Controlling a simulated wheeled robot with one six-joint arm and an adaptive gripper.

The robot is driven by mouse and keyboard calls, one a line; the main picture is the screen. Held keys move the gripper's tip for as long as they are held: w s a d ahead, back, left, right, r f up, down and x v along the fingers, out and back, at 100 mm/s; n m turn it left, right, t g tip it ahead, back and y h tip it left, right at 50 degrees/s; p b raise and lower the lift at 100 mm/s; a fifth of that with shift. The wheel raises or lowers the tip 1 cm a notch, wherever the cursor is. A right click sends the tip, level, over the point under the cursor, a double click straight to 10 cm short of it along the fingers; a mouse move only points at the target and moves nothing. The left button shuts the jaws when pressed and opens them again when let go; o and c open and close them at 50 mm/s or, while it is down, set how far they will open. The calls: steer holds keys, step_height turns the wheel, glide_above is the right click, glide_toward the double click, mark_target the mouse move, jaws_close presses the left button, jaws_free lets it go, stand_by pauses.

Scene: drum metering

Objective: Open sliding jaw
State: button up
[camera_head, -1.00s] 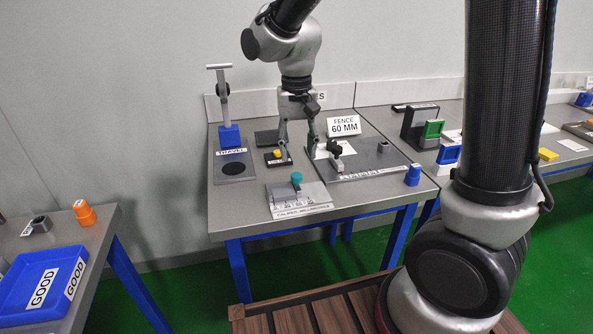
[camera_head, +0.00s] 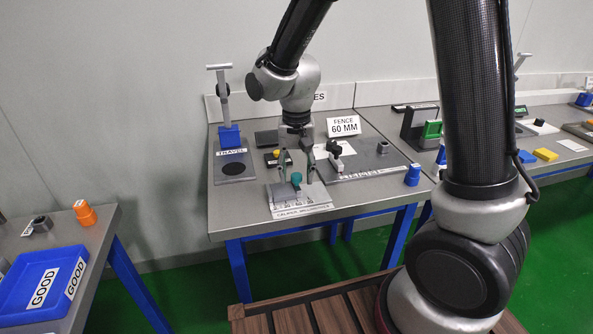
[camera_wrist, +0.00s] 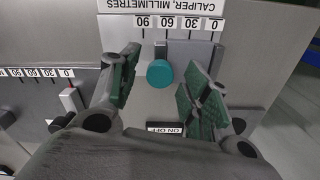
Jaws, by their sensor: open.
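The caliper (camera_head: 303,207) is a flat plate labelled "CALIPER, MILLIMETRES" at the front of the middle table. Its sliding jaw carries a teal round knob (camera_head: 296,178), which also shows in the wrist view (camera_wrist: 160,73) near the 60 mark of the scale. My gripper (camera_head: 296,181) is above the caliper, pointing down. In the wrist view its two green-padded fingers (camera_wrist: 163,88) are spread apart, one on each side of the knob. Neither finger visibly grips the knob. Whether the fingertips are level with it I cannot tell.
A "FENCE 60 MM" sign (camera_head: 343,126) and a grey plate with a black-knobbed clamp (camera_head: 335,149) stand behind and to the right. A blue-based stand (camera_head: 229,137) is at the back left.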

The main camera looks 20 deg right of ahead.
mark_target(309, 189)
jaws_close()
steer(key=shift+d, duration=1.75)
jaws_free()
step_height(309, 189, up, 12)
